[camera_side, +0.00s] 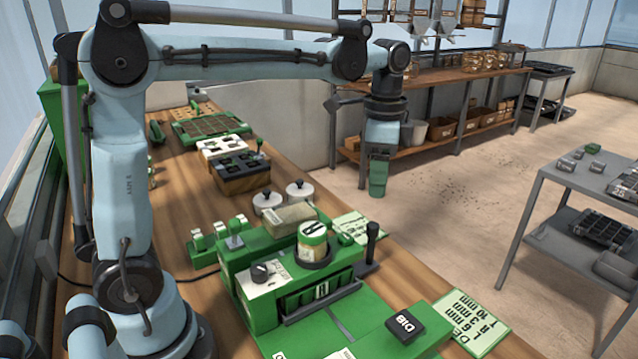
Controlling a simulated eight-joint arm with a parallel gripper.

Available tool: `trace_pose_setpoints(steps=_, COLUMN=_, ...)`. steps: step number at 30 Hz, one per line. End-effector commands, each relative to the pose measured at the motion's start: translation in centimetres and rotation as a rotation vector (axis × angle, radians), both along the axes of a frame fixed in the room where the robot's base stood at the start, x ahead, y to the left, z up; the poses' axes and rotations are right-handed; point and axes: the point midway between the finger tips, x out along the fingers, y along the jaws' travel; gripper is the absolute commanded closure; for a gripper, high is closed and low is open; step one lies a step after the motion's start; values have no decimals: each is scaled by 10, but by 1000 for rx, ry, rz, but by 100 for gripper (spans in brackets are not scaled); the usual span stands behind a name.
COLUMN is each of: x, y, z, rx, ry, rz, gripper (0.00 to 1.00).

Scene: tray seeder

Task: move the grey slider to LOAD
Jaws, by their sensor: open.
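The green seeder (252,312) stands on the wooden bench in the lower middle. A dark grey bar (322,304) runs along its front, below a row of dark slots. A black upright handle (371,240) stands at its right end. I cannot tell for certain which of these is the grey slider, and I can read no LOAD mark. My gripper (378,190) points down, open and empty, above and behind the seeder's right end. It is well apart from the seeder, and its fingers are small in this view.
A jar with a green lid (313,232) and a dark knob (261,273) are on the seeder. A black block marked BIO (404,326) lies in front at right. Two white-lidded pots (299,190) stand behind. The space around my gripper is clear.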

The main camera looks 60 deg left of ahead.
Motion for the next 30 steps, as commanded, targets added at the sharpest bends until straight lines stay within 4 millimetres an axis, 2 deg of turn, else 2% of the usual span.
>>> trace_pose_setpoints(steps=9, x=0, y=1, z=-52, rx=0, ry=0, rz=4, gripper=48)
trace_pose_setpoints(steps=16, x=0, y=1, z=-84, rx=0, ry=0, rz=4, gripper=48)
trace_pose_setpoints(steps=22, x=0, y=1, z=-98, rx=0, ry=0, rz=5, gripper=48)
trace_pose_setpoints(steps=30, x=0, y=1, z=-101, rx=0, ry=0, rz=5, gripper=48)
